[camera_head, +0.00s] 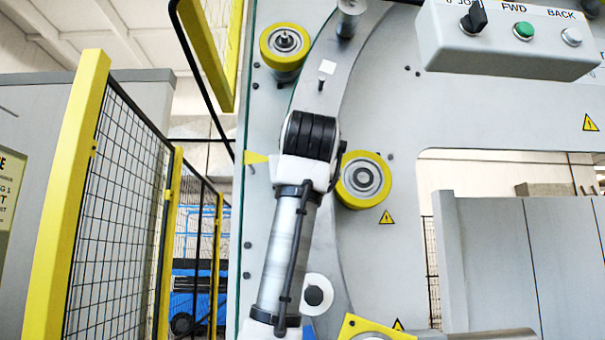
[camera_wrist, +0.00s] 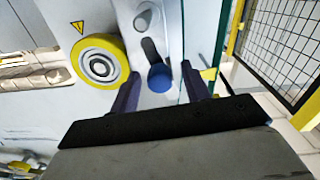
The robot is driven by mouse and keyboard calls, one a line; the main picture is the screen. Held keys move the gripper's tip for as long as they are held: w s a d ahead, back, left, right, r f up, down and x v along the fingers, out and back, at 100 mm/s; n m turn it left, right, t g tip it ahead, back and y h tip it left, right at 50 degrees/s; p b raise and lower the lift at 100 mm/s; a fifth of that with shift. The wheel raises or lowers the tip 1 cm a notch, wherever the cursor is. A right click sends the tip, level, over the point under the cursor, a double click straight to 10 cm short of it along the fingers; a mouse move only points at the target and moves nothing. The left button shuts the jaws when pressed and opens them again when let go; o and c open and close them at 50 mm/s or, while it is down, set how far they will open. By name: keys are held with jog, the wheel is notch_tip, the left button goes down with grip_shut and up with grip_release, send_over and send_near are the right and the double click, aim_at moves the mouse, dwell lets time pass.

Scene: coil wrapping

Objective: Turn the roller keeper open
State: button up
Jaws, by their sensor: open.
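The roller keeper appears to be the dark lever with a round blue end (camera_wrist: 160,78) in the wrist view, set on the grey machine face. My gripper (camera_wrist: 161,72) is open, one finger to each side of the blue end. It looks apart from both fingers, but depth is hard to tell. In the head view my arm covers this spot, so the keeper and my fingertips are hidden there. A yellow-rimmed roller (camera_wrist: 97,62) sits just left of the fingers in the wrist view. It also shows right of my arm in the head view (camera_head: 362,180).
Another yellow roller (camera_head: 285,48) is higher on the machine panel. A control box (camera_head: 510,42) with a black switch and a green button juts out at the upper right. A yellow-framed mesh fence (camera_head: 115,200) stands on the left.

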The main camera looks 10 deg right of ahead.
jog(key=shift+w, duration=0.3)
grip_shut()
